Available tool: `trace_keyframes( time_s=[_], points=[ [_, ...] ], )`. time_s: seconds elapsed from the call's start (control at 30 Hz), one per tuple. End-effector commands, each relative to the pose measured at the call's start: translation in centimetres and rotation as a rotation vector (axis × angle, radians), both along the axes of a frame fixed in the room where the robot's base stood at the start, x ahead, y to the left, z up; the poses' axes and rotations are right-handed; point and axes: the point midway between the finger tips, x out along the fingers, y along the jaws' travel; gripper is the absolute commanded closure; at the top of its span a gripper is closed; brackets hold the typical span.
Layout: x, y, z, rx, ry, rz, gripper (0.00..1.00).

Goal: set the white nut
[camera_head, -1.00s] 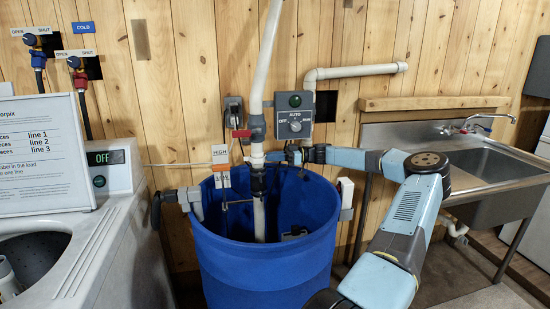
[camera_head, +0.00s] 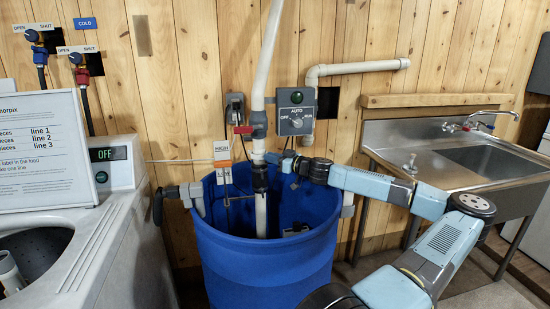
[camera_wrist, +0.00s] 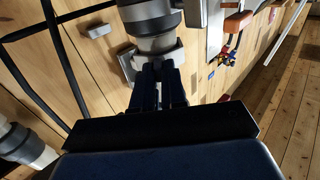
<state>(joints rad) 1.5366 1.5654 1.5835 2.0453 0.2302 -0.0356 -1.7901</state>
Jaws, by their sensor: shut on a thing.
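The white nut (camera_head: 258,158) sits on the upright white pipe above the blue barrel, between a grey fitting above and a dark fitting below. It shows in the wrist view as a pale ring (camera_wrist: 156,44) under a grey collar. My gripper (camera_head: 277,158) reaches it from the right, with the arm stretched nearly level over the barrel's right rim. In the wrist view my gripper (camera_wrist: 155,58) has its grey jaws on either side of the pale ring, shut on it. The jaws and fingers hide part of the nut; its thread cannot be seen.
The blue barrel (camera_head: 265,262) stands below. A red-handled valve (camera_head: 243,130), a grey control box (camera_head: 296,112) and an orange-white tag (camera_head: 223,160) crowd the pipe. A steel sink (camera_head: 480,165) is right, a washer (camera_head: 120,240) left.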

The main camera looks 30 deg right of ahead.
Motion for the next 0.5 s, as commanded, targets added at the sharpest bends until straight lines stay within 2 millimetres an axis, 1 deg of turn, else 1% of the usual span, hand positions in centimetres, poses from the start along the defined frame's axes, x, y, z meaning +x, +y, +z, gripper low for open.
trace_keyframes(
  time_s=[0.03, 0.2, 0.5],
  points=[
    [-0.2, 0.7, 0.1, 0.002, -0.004, -0.024, 1.0],
    [-0.4, 1.4, 0.2, -0.003, -0.003, -0.141, 1.0],
    [-0.6, 2.1, 0.2, -0.005, -0.002, -0.295, 1.0]
  ],
)
